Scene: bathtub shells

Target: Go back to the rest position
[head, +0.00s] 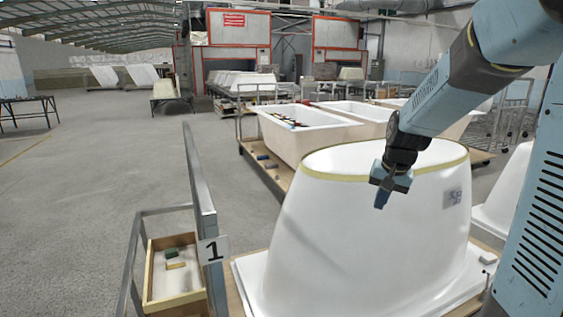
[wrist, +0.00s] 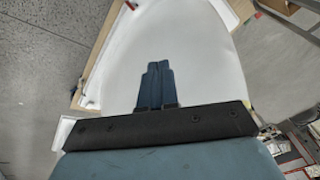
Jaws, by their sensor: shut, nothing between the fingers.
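My gripper (head: 381,199) hangs from my blue-grey arm in front of the near white bathtub shell (head: 350,245). Its fingers are together, with nothing between them. In the wrist view my gripper (wrist: 158,68) shows as two dark blue fingers side by side, with the white shell (wrist: 200,45) behind them. The shell stands upside down, with a yellow band near its top and a small grey label on its right side. I cannot tell the exact gap between my fingers and the shell.
Upright white tubs (head: 300,140) stand on a cart behind the shell. The grey floor (head: 80,220) on the left is open.

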